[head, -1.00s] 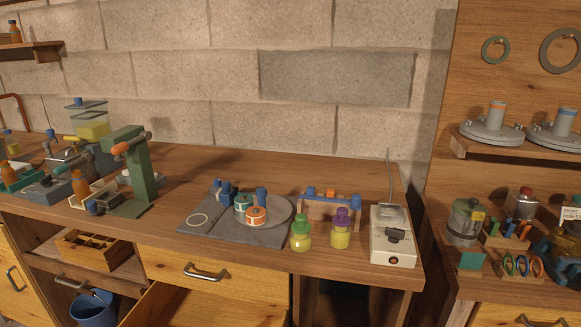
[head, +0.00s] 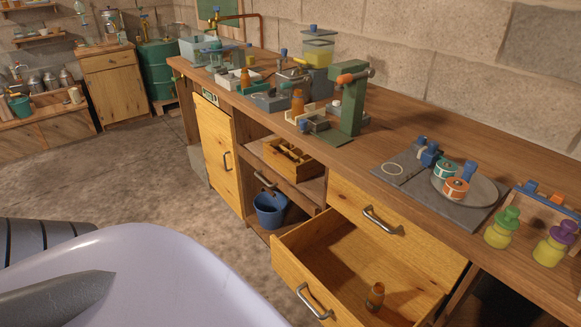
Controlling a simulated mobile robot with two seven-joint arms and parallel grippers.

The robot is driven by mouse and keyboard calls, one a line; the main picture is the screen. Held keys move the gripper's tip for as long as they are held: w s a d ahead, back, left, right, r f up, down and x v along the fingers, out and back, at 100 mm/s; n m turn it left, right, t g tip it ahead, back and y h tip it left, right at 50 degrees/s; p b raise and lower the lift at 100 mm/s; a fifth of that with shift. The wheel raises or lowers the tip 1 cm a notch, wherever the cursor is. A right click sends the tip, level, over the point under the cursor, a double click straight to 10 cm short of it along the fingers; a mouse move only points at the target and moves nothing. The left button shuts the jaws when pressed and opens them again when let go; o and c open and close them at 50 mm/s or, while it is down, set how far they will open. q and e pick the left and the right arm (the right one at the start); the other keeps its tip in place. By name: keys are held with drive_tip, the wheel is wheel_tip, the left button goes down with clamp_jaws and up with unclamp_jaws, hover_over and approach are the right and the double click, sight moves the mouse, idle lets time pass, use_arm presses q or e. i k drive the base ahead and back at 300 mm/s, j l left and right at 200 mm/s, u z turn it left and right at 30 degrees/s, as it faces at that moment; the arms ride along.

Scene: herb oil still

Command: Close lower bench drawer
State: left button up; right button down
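The lower bench drawer (head: 345,262) is pulled far out from the bench at the lower right of the head view. Its metal handle (head: 314,303) is on the front panel, which faces left and toward me. A small brown bottle (head: 375,296) stands inside it. The upper drawer (head: 385,212) above it is shut flush, with its own handle (head: 382,220). Neither of my grippers shows in the view.
The benchtop (head: 375,150) holds a green press (head: 350,105), a grey mat with tins on a plate, and yellow-green bottles (head: 503,228). A blue bucket (head: 270,210) sits under the bench left of the drawer. The concrete floor (head: 150,180) to the left is open.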

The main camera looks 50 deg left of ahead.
sight(332, 264)
drive_tip(key=u, duration=1.1)
drive_tip(key=i, duration=0.1)
